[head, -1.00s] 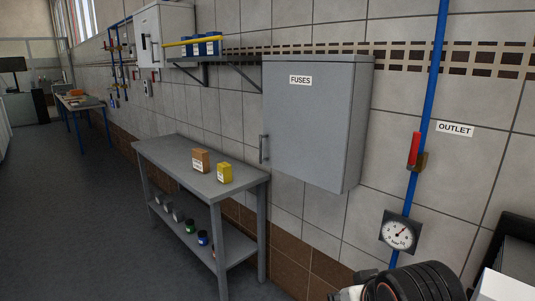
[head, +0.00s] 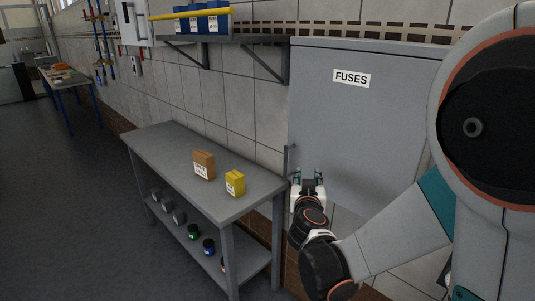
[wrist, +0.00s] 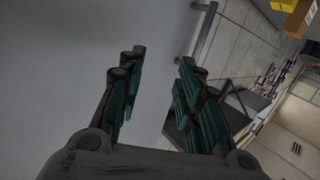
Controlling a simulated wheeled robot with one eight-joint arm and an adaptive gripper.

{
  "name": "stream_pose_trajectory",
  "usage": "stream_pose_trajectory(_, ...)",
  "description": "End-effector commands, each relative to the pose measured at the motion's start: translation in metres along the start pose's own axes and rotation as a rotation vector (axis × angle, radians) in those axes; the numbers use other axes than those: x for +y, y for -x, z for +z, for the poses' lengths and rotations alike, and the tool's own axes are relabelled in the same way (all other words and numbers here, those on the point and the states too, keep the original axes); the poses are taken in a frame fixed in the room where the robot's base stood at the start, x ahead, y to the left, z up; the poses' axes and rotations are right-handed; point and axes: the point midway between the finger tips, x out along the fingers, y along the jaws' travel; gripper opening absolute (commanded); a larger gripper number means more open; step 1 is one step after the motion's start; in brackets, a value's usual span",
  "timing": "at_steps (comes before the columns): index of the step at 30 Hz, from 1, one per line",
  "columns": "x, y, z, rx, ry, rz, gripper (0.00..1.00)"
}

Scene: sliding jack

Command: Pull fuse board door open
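The fuse board (head: 365,120) is a grey wall cabinet with a FUSES label; its door is shut. The door's bar handle (head: 288,160) is at its lower left edge, partly hidden behind my gripper. My gripper (head: 306,176) is in front of the door's lower left, just right of the handle. In the wrist view, my gripper (wrist: 160,60) shows two dark green fingers apart with nothing between them. The handle (wrist: 205,32) is ahead of the right fingertip, and I cannot tell whether they touch. The door (wrist: 75,60) fills the left side there.
A grey table (head: 160,150) with an orange-brown box (head: 204,165) and a yellow box (head: 235,183) stands left of the fuse board. A wall shelf (head: 215,42) is above it. The floor (head: 70,220) at left is clear.

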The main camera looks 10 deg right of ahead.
Motion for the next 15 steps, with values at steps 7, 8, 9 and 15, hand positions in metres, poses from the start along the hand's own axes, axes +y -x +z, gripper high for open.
stream_pose_trajectory(7, -0.042, -0.020, 0.013, 0.106, -0.013, -0.099, 0.33)
stream_pose_trajectory(8, -0.045, -0.021, 0.015, 0.113, -0.015, -0.107, 0.33)
stream_pose_trajectory(9, -0.049, -0.021, 0.017, 0.120, -0.016, -0.117, 0.33)
stream_pose_trajectory(15, -0.058, -0.026, 0.023, 0.136, -0.018, -0.141, 0.33)
